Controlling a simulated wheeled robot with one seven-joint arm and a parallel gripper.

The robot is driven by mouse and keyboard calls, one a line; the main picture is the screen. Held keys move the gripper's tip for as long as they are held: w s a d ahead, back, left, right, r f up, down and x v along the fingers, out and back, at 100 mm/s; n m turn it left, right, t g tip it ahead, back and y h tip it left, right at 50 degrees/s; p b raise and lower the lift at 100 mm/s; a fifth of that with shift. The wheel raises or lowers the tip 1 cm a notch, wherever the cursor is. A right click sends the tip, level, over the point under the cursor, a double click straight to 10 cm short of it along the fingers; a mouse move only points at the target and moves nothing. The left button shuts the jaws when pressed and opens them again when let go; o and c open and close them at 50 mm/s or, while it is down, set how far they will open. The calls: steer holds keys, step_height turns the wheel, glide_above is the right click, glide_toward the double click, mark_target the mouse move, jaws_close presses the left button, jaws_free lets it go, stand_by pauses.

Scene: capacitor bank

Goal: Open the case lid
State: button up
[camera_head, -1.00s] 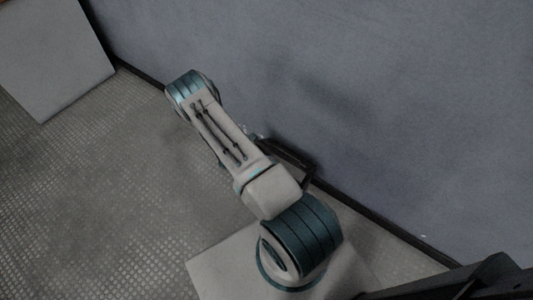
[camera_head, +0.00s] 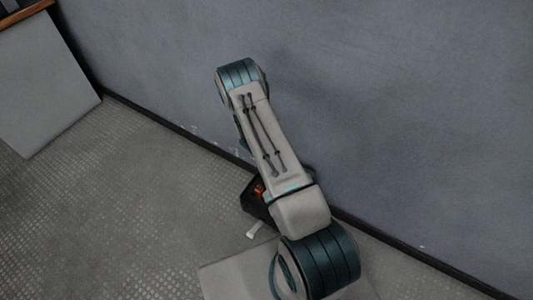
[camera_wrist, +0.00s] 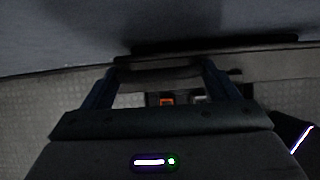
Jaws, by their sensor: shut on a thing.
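The dark case (camera_head: 262,210) stands on the floor by the wall in the head view, partly hidden behind my arm. An orange item (camera_head: 259,189) shows inside it, so the case is at least partly open. In the wrist view the orange item (camera_wrist: 167,101) shows between my fingers. My gripper (camera_wrist: 160,70) is shut on a dark edge (camera_wrist: 158,61) that spans the fingers and looks like the case lid. In the head view my gripper is hidden behind the arm, and the lid's angle cannot be told.
A blue-grey wall (camera_head: 400,120) with a dark skirting (camera_head: 175,128) runs close behind the case. A pale panel (camera_head: 45,85) is at the upper left. A small pale thing (camera_head: 254,229) is beside the case. The textured floor (camera_head: 110,220) at left is clear.

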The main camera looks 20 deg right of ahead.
steer(key=shift+s+d+f, duration=0.3)
steer(key=shift+s+f, duration=0.15)
steer(key=shift+s, duration=0.25)
steer(key=o, duration=1.1)
steer(key=shift+a+r, duration=0.15)
steer(key=p+v, duration=0.1)
steer(key=v, duration=0.3)
steer(key=p+v, duration=0.1)
steer(key=v, duration=0.4)
steer(key=w+p+v, duration=0.1)
steer(key=v, duration=0.4)
steer(key=shift+w+r, duration=0.1)
steer(key=shift+r, duration=0.15)
